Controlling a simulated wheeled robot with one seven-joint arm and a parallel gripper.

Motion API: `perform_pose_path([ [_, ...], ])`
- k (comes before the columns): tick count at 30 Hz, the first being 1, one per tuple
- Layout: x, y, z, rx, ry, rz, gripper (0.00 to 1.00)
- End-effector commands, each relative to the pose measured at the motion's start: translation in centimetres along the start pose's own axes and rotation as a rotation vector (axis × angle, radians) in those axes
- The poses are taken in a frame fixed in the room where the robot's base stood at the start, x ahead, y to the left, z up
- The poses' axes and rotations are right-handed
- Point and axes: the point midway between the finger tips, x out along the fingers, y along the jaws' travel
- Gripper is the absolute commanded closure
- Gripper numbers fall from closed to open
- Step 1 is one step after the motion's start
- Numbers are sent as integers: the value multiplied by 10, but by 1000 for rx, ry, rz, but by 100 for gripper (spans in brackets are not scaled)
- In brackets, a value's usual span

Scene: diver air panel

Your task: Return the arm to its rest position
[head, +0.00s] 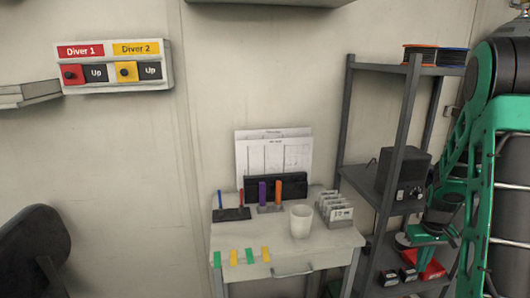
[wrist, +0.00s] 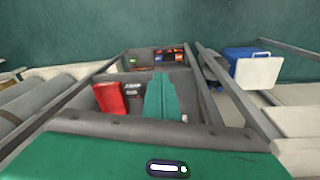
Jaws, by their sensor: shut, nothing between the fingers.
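My arm is green and dark grey and stands at the right edge of the head view, in front of the shelf rack. Its lower green part reaches down beside the lower shelves. My gripper (wrist: 163,98) shows in the wrist view as green fingers side by side, shut with nothing between them. In that view a red box (wrist: 110,98) lies on a shelf to the left of the fingers.
The grey shelf rack (head: 411,95) is close to my arm, with a black box (head: 402,172) on its middle shelf. A small white table (head: 285,246) holds a white cup (head: 301,221) and markers. A Diver 1 and Diver 2 panel (head: 114,67) is on the wall. A dark chair (head: 32,250) is at left.

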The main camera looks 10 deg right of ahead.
Motion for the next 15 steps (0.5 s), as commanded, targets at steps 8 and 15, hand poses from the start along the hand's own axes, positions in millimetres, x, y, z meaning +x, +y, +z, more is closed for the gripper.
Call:
perform_pose_path([
  [8, -85, -32, 54, 83, -19, -7, 100],
  [15, -139, -59, 114, 158, -43, -24, 100],
])
